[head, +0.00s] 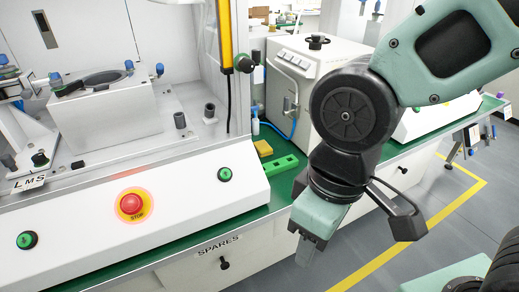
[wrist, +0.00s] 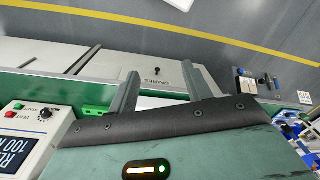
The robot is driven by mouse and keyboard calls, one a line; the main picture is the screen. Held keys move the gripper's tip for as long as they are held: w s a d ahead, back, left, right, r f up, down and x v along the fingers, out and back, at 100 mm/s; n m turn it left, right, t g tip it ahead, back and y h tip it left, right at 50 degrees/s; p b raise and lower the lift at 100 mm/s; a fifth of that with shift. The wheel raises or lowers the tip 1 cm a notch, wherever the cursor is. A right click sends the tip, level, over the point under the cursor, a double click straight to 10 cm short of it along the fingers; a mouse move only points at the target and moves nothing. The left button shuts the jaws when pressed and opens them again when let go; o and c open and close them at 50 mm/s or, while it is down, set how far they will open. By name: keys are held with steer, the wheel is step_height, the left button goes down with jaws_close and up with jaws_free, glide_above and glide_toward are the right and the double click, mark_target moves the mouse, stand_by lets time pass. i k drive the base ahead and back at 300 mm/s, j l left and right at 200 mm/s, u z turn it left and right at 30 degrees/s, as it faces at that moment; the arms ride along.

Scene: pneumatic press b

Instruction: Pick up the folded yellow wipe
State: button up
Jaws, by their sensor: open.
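The folded yellow wipe (head: 263,147) is small in the head view. It lies on the green bench top, behind a green block and in front of the white cabinet. My gripper (head: 306,248) is in front of the bench edge, to the right of and nearer than the wipe, pointing down. In the wrist view my gripper (wrist: 160,82) shows two fingers spread apart with nothing between them. The wipe cannot be made out in the wrist view.
The green block (head: 284,165) with holes lies near the wipe; the press housing (head: 180,205) with a red stop button (head: 131,203) stands left. A white cabinet (head: 305,75) stands behind. The SPARES drawer (head: 220,262) is below. Open floor (head: 445,200) lies right.

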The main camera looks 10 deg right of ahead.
mark_target(263, 148)
steer(key=i+l+u, duration=0.35)
steer(key=u, duration=0.15)
steer(key=i+l+u, duration=0.45)
steer(key=k+l, duration=0.05)
steer(key=k, duration=0.05)
